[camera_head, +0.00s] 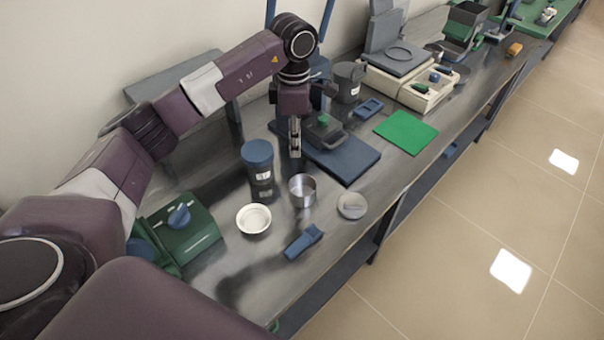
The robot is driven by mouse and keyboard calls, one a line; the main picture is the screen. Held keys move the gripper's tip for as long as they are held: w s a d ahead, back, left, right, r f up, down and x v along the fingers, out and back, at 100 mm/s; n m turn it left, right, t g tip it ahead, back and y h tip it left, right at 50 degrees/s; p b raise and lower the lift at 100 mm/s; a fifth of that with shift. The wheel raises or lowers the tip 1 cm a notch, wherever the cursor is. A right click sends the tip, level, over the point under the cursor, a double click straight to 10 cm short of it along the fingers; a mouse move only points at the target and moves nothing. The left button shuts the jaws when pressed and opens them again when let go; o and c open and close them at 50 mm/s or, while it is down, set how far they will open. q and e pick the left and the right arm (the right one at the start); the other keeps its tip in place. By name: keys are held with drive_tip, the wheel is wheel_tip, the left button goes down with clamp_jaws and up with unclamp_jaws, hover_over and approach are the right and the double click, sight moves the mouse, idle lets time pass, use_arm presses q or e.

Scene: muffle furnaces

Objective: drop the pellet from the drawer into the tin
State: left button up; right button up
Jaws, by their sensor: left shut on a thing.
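My left gripper (295,152) points straight down above the bench, just behind the tin. Its fingers are together on something small, most likely the pellet, which is too small and hidden to make out. The tin (302,191), an open round metal cup, stands upright on the bench, a little in front of the gripper and apart from it. A round grey lid (352,206) lies to the right of the tin. I cannot pick out the drawer for sure. My right gripper is out of view.
A dark jar with a blue lid (258,153) stands left of the gripper, a white bowl (254,218) left of the tin. A blue block (303,242) lies near the front edge. A dark blue plate (350,160), green mat (406,131) and balance (408,80) are to the right.

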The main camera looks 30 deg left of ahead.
use_arm(q)
drive_tip(key=shift+s+d, duration=0.1)
drive_tip(key=shift+s, duration=0.05)
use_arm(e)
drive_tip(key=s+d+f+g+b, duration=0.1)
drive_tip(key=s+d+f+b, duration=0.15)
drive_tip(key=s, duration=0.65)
use_arm(q)
drive_tip(key=f, duration=0.3)
drive_tip(key=s+f+b, duration=0.1)
drive_tip(key=f, duration=0.1)
drive_tip(key=shift+d, duration=0.3)
drive_tip(key=o, duration=0.4)
drive_tip(key=shift+c, duration=0.2)
drive_tip(key=o, duration=0.4)
wheel_tip(320, 180, up, 12)
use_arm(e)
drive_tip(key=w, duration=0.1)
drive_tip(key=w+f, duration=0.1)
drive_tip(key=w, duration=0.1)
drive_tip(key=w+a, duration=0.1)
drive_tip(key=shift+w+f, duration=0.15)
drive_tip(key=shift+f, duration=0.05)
